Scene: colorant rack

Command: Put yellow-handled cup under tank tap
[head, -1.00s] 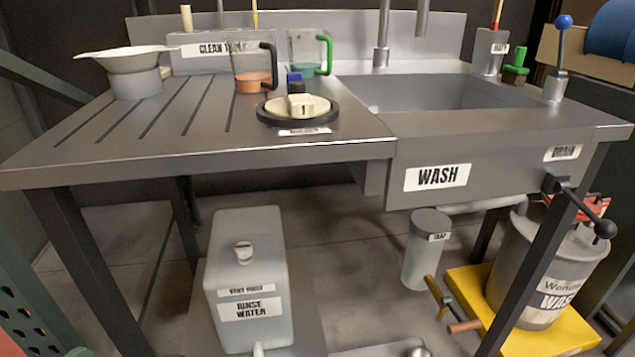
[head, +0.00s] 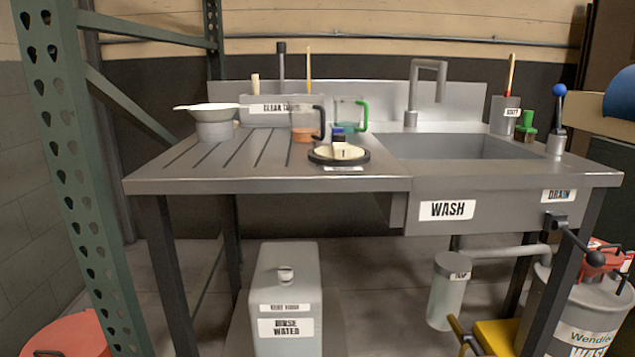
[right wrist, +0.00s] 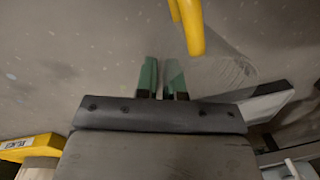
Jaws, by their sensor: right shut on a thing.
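The grey rinse water tank (head: 285,275) stands low under the left part of the sink bench in the head view. Its lower front and tap are cut off by the bottom edge. In the right wrist view a yellow handle (right wrist: 188,25) enters from the top, just ahead of my right gripper (right wrist: 163,80). The gripper's two green fingertips are close together, shut on the yellow-handled cup. The cup's body is hard to make out against the grey floor. My left gripper is in neither view.
The steel bench (head: 190,184) carries a black-handled cup (head: 304,134), a green-handled cup (head: 350,115) and a round scale (head: 338,155). A bench leg (head: 165,260) stands left of the tank. A grey trap (head: 446,300) and a waste drum (head: 590,315) stand at the right.

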